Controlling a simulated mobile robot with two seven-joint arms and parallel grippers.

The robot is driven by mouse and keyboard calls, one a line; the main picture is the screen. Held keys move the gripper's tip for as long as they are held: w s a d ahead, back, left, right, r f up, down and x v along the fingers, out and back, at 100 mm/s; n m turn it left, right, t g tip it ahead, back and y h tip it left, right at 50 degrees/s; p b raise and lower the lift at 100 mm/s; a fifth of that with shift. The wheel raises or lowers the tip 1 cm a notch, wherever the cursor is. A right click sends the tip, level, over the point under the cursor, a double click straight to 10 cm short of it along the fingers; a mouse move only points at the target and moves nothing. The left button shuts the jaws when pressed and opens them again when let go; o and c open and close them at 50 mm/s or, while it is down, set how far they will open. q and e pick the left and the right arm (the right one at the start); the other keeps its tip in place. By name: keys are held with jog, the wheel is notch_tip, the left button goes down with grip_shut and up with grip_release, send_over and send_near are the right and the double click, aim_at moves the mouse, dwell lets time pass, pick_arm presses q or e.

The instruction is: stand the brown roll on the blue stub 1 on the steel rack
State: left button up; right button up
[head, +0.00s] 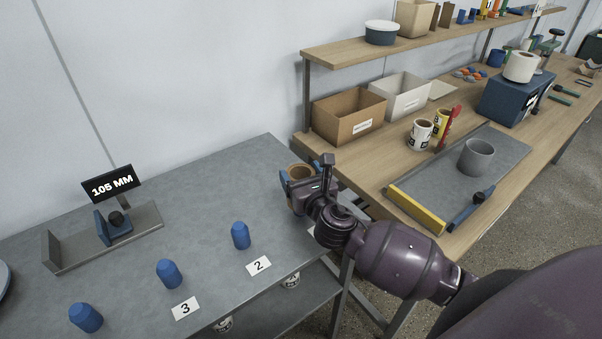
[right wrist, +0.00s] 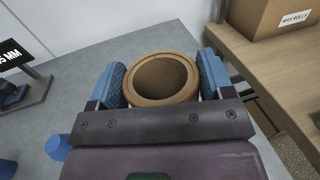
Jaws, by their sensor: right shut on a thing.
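The brown roll (head: 300,171) is upright between the blue fingers of my right gripper (head: 299,183), at the right end of the steel rack (head: 190,205). In the right wrist view my right gripper (right wrist: 163,82) is shut on the roll (right wrist: 163,101), a finger on each side and its open top showing. Blue stubs stand on the rack: one by label 2 (head: 240,235), one by label 3 (head: 168,273), and another (head: 85,317) at lower left. Stub 1 is not visible; my gripper and the roll cover that end. Whether the roll touches a stub cannot be told. My left gripper is out of view.
A gauge with a "105 MM" display (head: 112,184) stands at the rack's back left. The wooden bench (head: 370,160) adjoins on the right, with a cardboard box (head: 347,116), mugs (head: 421,133) and a grey mat with a grey cup (head: 476,157). The rack's back middle is clear.

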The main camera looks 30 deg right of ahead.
jog(key=shift+f+b, duration=1.05)
jog(key=shift+f, duration=0.65)
jog(key=o, duration=1)
jog(key=s, duration=0.7)
jog(key=s+a, duration=0.1)
jog(key=s, duration=0.2)
jog(key=shift+s+r, duration=0.1)
jog(key=shift+s, duration=0.3)
